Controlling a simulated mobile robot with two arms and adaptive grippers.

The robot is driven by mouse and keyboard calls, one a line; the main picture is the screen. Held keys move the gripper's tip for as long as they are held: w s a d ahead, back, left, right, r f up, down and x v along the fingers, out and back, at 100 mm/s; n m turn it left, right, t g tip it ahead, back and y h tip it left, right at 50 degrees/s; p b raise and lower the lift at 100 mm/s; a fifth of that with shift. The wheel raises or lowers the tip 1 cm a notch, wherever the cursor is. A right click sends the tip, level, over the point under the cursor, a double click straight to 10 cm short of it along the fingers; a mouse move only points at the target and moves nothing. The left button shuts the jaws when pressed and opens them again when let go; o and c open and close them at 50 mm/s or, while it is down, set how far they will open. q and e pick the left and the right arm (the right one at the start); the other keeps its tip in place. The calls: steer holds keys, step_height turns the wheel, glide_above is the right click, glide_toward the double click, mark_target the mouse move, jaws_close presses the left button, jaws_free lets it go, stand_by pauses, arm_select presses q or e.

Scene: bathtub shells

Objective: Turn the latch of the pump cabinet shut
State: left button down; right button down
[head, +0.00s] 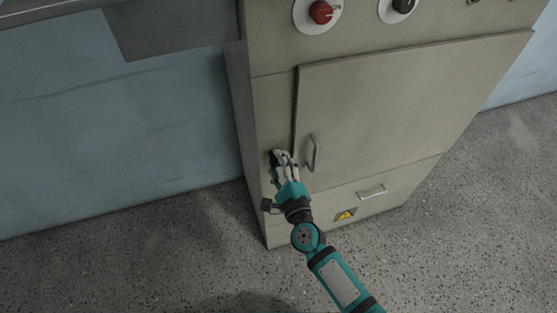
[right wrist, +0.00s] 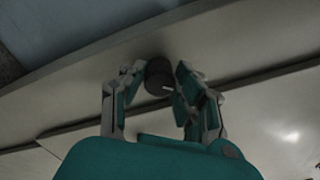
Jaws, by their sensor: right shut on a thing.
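The pump cabinet (head: 400,110) is a beige metal cabinet with its door (head: 390,130) flush against the front. The latch is a dark round knob (right wrist: 158,74) with a small pale mark, on the strip left of the door. In the head view my right gripper (head: 281,157) is at that strip and mostly hides the latch. In the right wrist view the fingers of my right gripper (right wrist: 156,80) stand on either side of the knob, shut on it. My left gripper is in neither view.
A door handle (head: 313,153) stands just right of my right gripper. Below are a drawer handle (head: 372,192) and a yellow warning label (head: 345,215). A red knob (head: 321,12) and a black knob (head: 402,5) sit above. The speckled floor (head: 150,265) is clear at left.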

steer(key=n+p, duration=0.1)
steer(key=n, duration=0.2)
steer(key=shift+r+n, duration=0.1)
steer(key=shift+n, duration=0.2)
steer(key=shift+n+p, duration=0.5)
steer(key=shift+n, duration=1.3)
steer(key=c, duration=1)
jaws_free()
steer(key=shift+a, duration=0.1)
